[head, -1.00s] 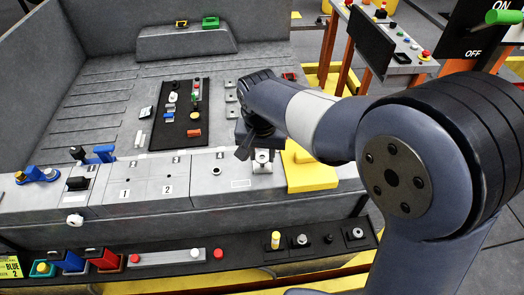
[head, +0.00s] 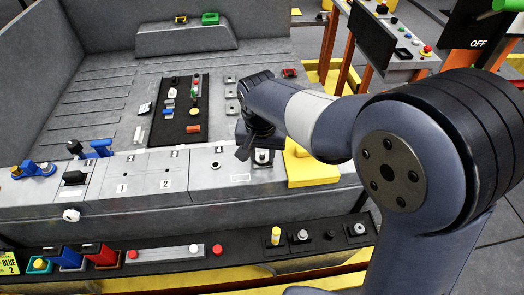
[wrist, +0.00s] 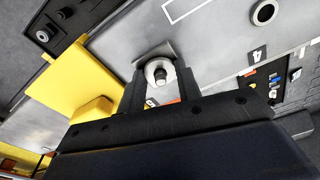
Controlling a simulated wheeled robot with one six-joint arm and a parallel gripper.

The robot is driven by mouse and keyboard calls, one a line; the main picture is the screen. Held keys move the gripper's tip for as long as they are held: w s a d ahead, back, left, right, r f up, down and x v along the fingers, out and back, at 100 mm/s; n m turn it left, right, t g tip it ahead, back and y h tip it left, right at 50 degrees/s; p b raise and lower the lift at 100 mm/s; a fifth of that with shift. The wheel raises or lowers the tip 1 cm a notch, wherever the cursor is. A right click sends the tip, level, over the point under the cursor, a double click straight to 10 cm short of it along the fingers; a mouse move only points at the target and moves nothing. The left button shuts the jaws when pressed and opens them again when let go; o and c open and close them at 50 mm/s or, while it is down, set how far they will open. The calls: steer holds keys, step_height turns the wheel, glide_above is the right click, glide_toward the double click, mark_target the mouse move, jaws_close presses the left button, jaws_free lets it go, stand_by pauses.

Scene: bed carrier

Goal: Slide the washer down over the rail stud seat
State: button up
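The washer (wrist: 151,70) is a pale metal ring in the wrist view, around the rail stud (wrist: 160,77), whose rounded tip shows through the hole. A square grey seat plate (wrist: 142,56) shows behind the ring. I cannot tell how far down the washer sits. My gripper (wrist: 158,82) has one dark finger on each side of the washer, closed against its edges. In the head view my gripper (head: 258,142) is low over the stud at the right end of the grey rail (head: 205,182), hiding much of it.
A yellow block (head: 313,172) stands close right of the stud; it also shows in the wrist view (wrist: 62,83). A round hole (head: 215,164) lies left in the rail. A black tray (head: 180,125) with small parts lies behind. A parts shelf (head: 330,240) runs along the front.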

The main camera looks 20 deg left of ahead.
mark_target(261, 162)
steer(key=o, duration=0.5)
steer(key=shift+o, duration=0.2)
step_height(261, 162, up, 11)
steer(key=s+b, duration=0.1)
steer(key=shift+s+d, duration=0.15)
steer(key=shift+f, duration=0.15)
